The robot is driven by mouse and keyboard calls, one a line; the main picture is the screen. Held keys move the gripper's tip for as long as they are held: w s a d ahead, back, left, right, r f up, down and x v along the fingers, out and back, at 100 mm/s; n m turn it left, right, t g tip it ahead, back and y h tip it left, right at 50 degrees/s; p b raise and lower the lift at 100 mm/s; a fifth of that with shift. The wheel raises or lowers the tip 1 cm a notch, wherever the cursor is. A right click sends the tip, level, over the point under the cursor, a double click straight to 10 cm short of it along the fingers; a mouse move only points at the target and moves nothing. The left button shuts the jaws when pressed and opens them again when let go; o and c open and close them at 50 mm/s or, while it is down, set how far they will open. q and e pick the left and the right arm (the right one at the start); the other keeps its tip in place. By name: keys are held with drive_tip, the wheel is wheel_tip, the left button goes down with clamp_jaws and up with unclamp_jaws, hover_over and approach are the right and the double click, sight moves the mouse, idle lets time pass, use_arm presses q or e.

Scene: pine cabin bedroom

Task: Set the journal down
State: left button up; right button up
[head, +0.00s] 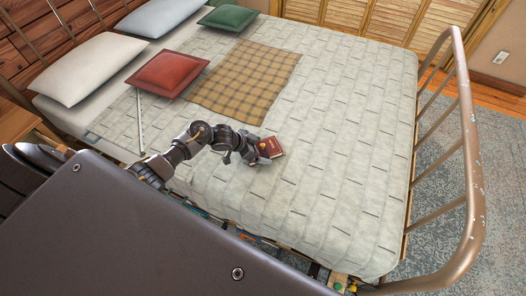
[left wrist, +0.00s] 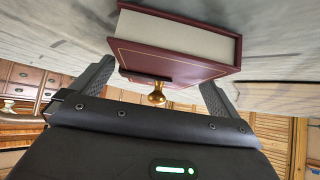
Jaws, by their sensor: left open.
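The journal (head: 272,147) is a dark red book with a gold border line and pale page edges. It appears to lie on the quilted bed (head: 330,150), just beyond my left gripper (head: 254,153). I cannot tell whether a finger touches the journal. My right gripper is out of view.
A plaid blanket (head: 243,78), a red pillow (head: 167,74), a white pillow (head: 93,69) and a green pillow (head: 228,18) are on the bed. A metal footboard rail (head: 470,150) stands at the right. The quilt right of the journal is clear.

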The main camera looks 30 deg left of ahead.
sight(263, 144)
use_arm(q)
drive_tip(key=c, duration=1.2)
drive_tip(key=shift+r, duration=0.45)
drive_tip(key=shift+c, duration=0.2)
wheel_tip(263, 144, up, 3)
drive_tip(key=shift+w+f, duration=0.1)
drive_tip(key=shift+f, duration=0.1)
drive_tip(key=s+d+r+p, duration=0.2)
drive_tip(key=s+d+r, duration=0.2)
drive_tip(key=s+r, duration=0.5)
drive_tip(key=s, duration=0.4)
drive_tip(key=shift+s+d+r, duration=0.15)
drive_tip(key=shift+s+r, duration=0.1)
drive_tip(key=shift+r, duration=0.05)
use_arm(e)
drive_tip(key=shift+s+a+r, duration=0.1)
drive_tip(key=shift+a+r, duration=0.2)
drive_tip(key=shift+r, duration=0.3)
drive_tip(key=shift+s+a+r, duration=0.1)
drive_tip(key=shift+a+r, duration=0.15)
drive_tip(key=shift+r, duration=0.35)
